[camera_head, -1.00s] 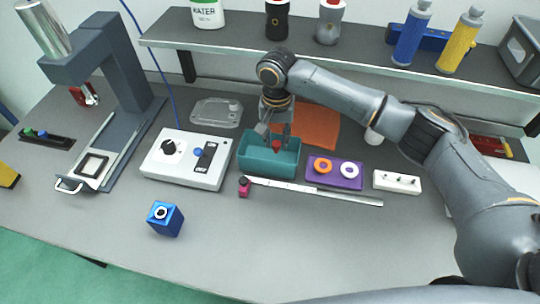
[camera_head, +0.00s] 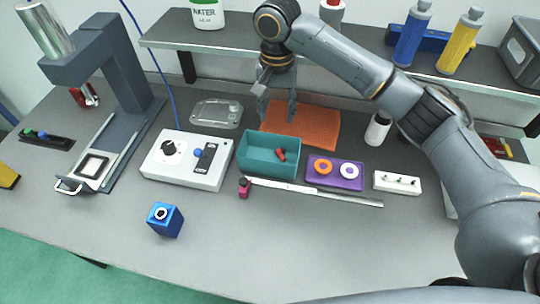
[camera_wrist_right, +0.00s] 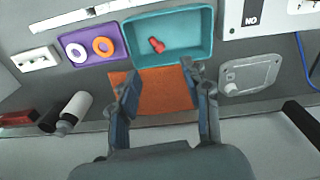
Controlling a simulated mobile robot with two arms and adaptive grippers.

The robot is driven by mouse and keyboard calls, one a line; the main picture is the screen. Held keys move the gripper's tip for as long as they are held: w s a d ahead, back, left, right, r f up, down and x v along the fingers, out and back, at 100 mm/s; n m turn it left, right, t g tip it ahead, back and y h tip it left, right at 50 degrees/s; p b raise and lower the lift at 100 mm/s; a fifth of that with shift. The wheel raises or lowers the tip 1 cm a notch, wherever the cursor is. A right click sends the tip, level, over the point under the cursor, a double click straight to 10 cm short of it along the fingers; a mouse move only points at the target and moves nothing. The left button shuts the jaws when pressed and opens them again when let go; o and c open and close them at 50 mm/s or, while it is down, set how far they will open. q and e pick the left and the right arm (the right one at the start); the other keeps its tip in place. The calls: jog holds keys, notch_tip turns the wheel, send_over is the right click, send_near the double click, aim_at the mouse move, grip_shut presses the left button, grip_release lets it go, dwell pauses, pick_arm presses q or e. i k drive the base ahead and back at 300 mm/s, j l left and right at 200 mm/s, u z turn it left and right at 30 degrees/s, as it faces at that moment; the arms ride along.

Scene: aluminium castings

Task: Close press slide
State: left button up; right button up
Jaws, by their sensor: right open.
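The grey press (camera_head: 118,75) stands at the left of the table in the head view. My right gripper (camera_head: 278,118) is open and empty, above the orange mat behind the teal bin, far to the right of the slide. In the right wrist view its two fingers (camera_wrist_right: 160,82) are spread apart over the mat. My left gripper is not in view.
The teal bin (camera_head: 254,163) holds a small red part (camera_head: 281,155). A white control box (camera_head: 160,172) stands between press and bin. A blue cube (camera_head: 172,222) sits in front. An orange mat (camera_head: 318,125) lies behind. A shelf (camera_head: 225,43) runs along the back.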

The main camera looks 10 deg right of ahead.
aim_at(89, 174)
jog(key=k+j, duration=0.3)
jog(key=k, duration=0.15)
jog(key=k+j, duration=0.3)
jog(key=k, duration=0.15)
jog(key=k+j, duration=0.25)
jog(key=k, duration=0.25)
